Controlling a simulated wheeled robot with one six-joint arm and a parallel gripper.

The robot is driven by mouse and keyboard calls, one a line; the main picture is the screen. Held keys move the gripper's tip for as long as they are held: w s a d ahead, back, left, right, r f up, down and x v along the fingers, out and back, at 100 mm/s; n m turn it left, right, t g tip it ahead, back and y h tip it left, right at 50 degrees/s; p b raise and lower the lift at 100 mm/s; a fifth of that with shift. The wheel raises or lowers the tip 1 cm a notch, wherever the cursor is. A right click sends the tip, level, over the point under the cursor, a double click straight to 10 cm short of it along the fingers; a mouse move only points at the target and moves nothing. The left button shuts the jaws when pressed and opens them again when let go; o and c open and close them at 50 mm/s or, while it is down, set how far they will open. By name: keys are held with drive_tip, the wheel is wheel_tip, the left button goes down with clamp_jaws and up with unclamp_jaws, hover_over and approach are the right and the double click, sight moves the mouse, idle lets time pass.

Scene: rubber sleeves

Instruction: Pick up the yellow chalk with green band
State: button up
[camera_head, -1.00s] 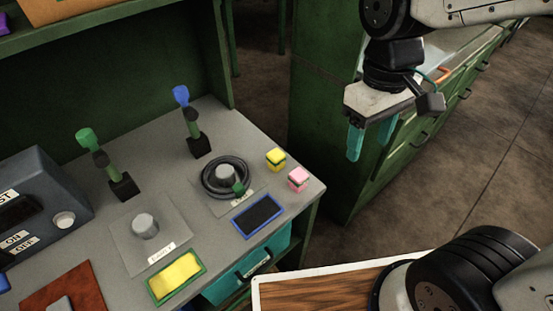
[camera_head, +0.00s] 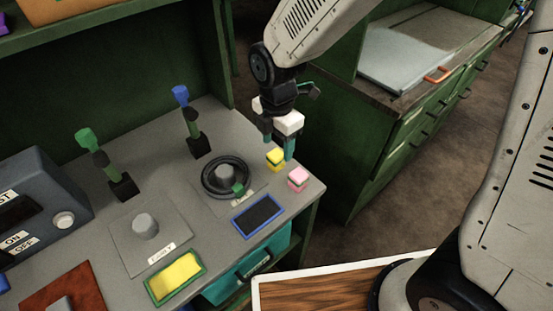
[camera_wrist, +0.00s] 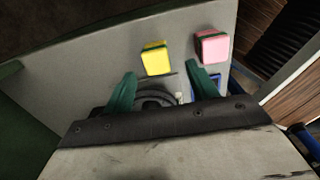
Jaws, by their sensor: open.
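The yellow chalk with a green band (camera_head: 275,157) is a small block standing on the grey worktop near its right edge. It also shows in the wrist view (camera_wrist: 156,58), just beyond and between my fingertips. My gripper (camera_head: 278,148) is open, with teal fingers pointing down above and around the back of the yellow chalk. In the wrist view the open fingers (camera_wrist: 163,80) have nothing between them. I cannot tell whether a finger touches the chalk.
A pink chalk block (camera_head: 298,179) stands close to the right of the yellow one. A black ring with a grey knob (camera_head: 225,177) lies to the left. A blue-framed dark pad (camera_head: 259,216) and a yellow pad in a green frame (camera_head: 175,277) lie in front.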

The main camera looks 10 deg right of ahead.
sight(276, 154)
drive_tip(key=f, duration=0.5)
drive_tip(key=shift+w+a+f, duration=0.1)
drive_tip(key=shift+w+f, duration=0.15)
drive_tip(key=c, duration=1.2)
drive_tip(key=shift+o, duration=0.2)
wheel_tip(276, 154, up, 10)
drive_tip(key=shift+r, duration=0.1)
